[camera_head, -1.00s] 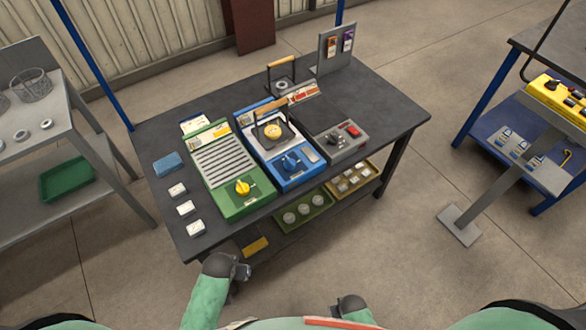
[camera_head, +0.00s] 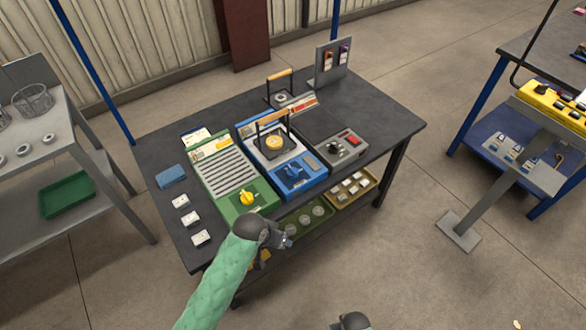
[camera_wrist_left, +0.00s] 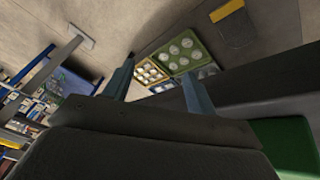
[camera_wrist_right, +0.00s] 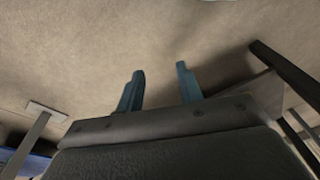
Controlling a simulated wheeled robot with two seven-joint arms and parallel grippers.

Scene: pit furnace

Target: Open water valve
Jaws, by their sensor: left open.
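No valve is clearly labelled as water. A blue unit (camera_head: 302,181) on the dark table has a blue knob (camera_head: 293,171) at its front and a wood-handled lid on top. Left of it, a green unit (camera_head: 218,176) has grey slats and a yellow knob (camera_head: 246,198). My left gripper (camera_head: 284,241) is at the table's front edge, just in front of the green unit and below both knobs, touching neither. Its fingers (camera_wrist_left: 158,76) are apart and empty. My right gripper (camera_wrist_right: 160,82) is open and empty over bare floor; only my wrist shows at the bottom of the head view.
The table (camera_head: 390,110) also holds a grey control box (camera_head: 343,148), a blue sponge (camera_head: 171,177) and several white blocks at the left edge. A yellow tray (camera_head: 352,187) and a green tray sit on the shelf below.

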